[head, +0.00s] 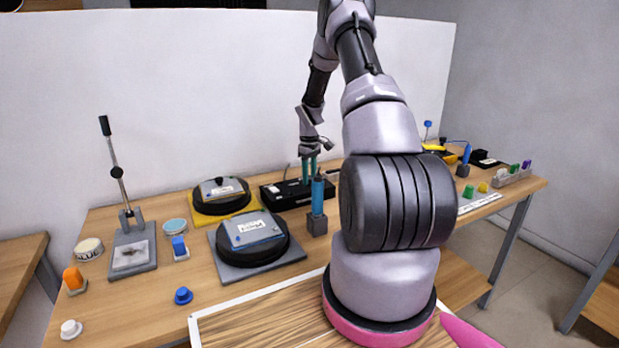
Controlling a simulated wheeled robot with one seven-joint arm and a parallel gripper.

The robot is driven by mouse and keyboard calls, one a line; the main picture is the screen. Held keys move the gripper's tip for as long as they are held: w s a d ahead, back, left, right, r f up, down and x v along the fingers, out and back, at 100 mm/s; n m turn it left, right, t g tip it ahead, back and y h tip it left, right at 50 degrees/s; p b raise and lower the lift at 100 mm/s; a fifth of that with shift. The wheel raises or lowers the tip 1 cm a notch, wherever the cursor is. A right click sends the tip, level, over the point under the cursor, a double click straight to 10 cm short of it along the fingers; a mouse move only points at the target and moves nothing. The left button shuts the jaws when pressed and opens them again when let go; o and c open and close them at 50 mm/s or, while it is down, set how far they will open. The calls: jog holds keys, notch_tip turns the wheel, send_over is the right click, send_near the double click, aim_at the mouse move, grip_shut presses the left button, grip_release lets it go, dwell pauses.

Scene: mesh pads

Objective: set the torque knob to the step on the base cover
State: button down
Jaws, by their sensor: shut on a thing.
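My gripper (309,180) points down at the back of the bench, its teal fingers shut at the top of a black control box (277,198). The torque knob is between or behind the fingertips, too small and covered for me to see its setting. Two round black bases lie left of the box. The nearer base (262,252) has a blue-grey cover (238,241) with a white label, whose marks I cannot read. The farther base (238,204) has a grey cover with a label too.
A blue screwdriver (317,194) stands in a dark holder (317,225) close in front of my gripper. A lever press (134,262) stands at left. Small coloured items and a glue tin (89,248) lie near the left edge. My arm hides the bench's middle right.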

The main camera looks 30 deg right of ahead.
aim_at(310, 178)
jog(key=shift+m, duration=0.4)
jog(key=m, duration=0.5)
jog(key=shift+m, duration=0.3)
jog(key=m, duration=0.5)
jog(key=shift+d, duration=0.1)
jog(key=shift+m, duration=0.3)
jog(key=c, duration=0.5)
grip_release()
notch_tip(310, 178, up, 11)
